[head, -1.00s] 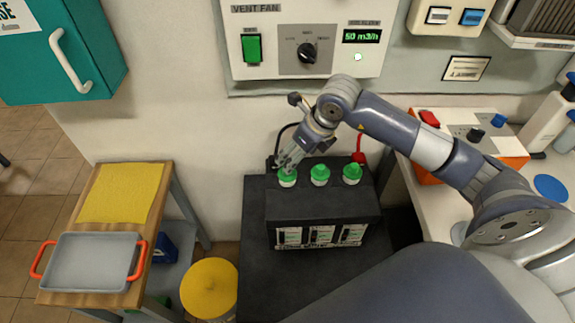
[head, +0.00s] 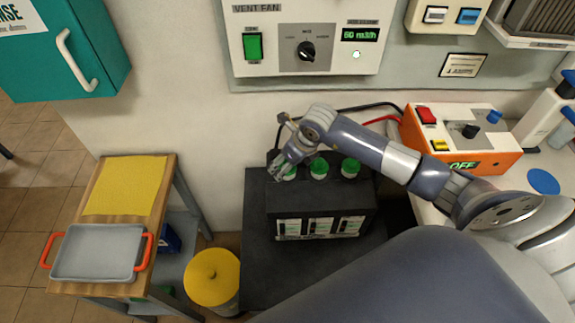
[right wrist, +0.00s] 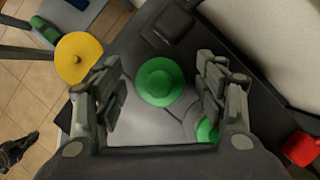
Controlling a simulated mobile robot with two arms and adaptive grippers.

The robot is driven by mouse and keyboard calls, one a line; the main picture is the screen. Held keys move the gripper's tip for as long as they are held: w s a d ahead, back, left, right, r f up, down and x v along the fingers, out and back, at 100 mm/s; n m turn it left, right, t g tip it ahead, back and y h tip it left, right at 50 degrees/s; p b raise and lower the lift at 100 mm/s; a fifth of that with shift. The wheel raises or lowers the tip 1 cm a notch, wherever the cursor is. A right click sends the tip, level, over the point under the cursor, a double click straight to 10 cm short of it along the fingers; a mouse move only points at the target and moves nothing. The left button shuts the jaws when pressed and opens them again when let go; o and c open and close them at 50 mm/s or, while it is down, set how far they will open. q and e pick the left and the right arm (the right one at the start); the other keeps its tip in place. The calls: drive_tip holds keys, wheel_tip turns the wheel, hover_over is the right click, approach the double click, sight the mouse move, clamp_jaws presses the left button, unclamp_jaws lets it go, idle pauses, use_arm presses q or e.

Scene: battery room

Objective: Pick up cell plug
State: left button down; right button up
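A black battery (head: 322,201) stands on a dark stand and carries three green cell plugs in a row on top. The left plug (head: 290,173) is partly covered by my right gripper (head: 278,172); the middle plug (head: 319,168) and the right plug (head: 351,168) show clear. In the right wrist view the left plug (right wrist: 160,82) lies between the two spread fingers of my right gripper (right wrist: 160,88), with a gap on each side. Part of another green plug (right wrist: 207,130) shows behind the right finger. My left gripper is out of view.
An orange charger box (head: 463,140) reading OFF stands on the bench at right. A wooden cart with a yellow mat (head: 126,186) and a grey tray (head: 98,250) is at left. A yellow-lidded bin (head: 212,276) stands beside the stand (head: 262,260). The wall panel (head: 305,40) is behind.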

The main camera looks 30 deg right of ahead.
sight(284, 162)
drive_tip(key=c, duration=0.8)
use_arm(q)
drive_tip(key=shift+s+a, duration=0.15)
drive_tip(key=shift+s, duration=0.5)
use_arm(e)
drive_tip(key=shift+r, duration=0.1)
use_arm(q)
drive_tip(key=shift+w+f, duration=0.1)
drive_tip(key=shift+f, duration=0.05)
